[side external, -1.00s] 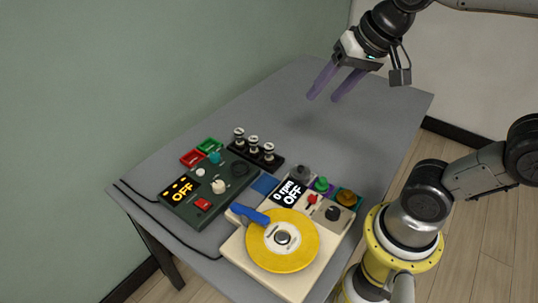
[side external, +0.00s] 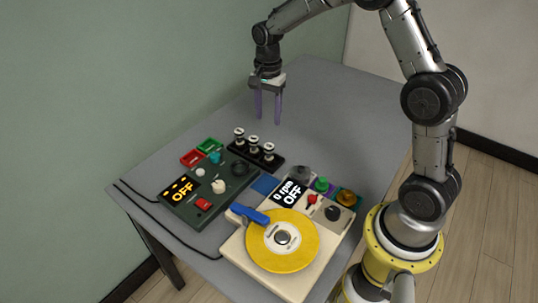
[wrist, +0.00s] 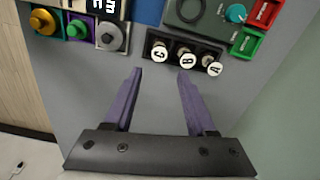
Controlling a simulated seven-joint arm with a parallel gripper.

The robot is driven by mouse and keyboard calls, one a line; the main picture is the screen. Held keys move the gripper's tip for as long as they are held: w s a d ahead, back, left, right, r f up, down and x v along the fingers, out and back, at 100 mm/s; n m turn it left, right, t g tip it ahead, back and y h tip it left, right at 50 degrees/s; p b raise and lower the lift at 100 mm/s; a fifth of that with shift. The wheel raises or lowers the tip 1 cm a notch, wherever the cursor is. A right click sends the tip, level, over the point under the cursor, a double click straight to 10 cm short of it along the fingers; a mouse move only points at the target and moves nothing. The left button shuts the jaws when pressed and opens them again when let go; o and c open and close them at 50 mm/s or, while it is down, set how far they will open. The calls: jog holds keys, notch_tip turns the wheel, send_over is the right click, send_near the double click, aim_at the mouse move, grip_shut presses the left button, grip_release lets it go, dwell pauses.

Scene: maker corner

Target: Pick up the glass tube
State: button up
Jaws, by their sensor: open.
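Three small capped tubes stand upright in a black rack (side external: 273,165) at mid-table. The caps are pale with dark bands: a left one (side external: 239,132), a middle one (side external: 254,141) and a right one (side external: 268,149). In the wrist view their tops read C (wrist: 159,53), B (wrist: 186,60) and A (wrist: 211,65). I cannot tell which one is the glass tube. My gripper (side external: 268,117), with purple fingers pointing down, is open and empty above the table, just behind the rack. In the wrist view its fingertips (wrist: 160,73) are apart, near the tube tops and touching none.
A dark green control box (side external: 215,188) with an OFF display and knobs is left of the rack. A cream turntable unit (side external: 247,251) with a yellow disc is in front. The table's back is clear.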

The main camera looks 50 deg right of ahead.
aim_at(269, 146)
notch_tip(269, 146, down, 8)
jog(key=shift+r, duration=0.2)
jog(key=shift+d+f, duration=0.15)
jog(key=shift+f, duration=2.5)
grip_shut()
